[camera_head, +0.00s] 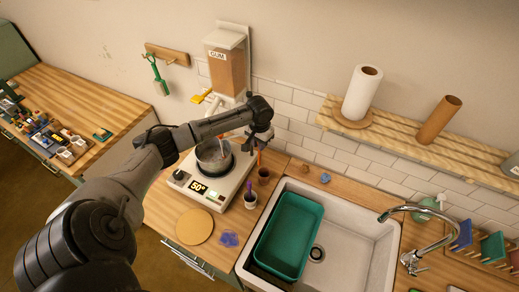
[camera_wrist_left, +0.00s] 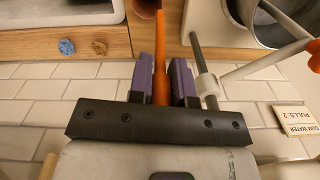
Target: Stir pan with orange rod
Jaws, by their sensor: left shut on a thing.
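My left gripper (camera_wrist_left: 163,75) is shut on the orange rod (camera_wrist_left: 161,50), which runs between its purple pads. In the head view the orange rod (camera_head: 259,157) hangs below the wrist, just above or in a brown cup (camera_head: 263,176). I cannot tell whether its tip is inside the cup. The pan (camera_head: 213,157) sits on the hot plate to the left of the gripper, with a thin pale stick in it. The pan's rim also shows at the upper right of the left wrist view (camera_wrist_left: 240,20). My right gripper is not in view.
The hot plate (camera_head: 199,190) reads 50°. A cup with a dark handle (camera_head: 250,198) stands at its right. The sink with a green tub (camera_head: 289,235) is further right. A gum dispenser (camera_head: 225,65) hangs behind. A grey post (camera_wrist_left: 197,50) stands close to the fingers.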

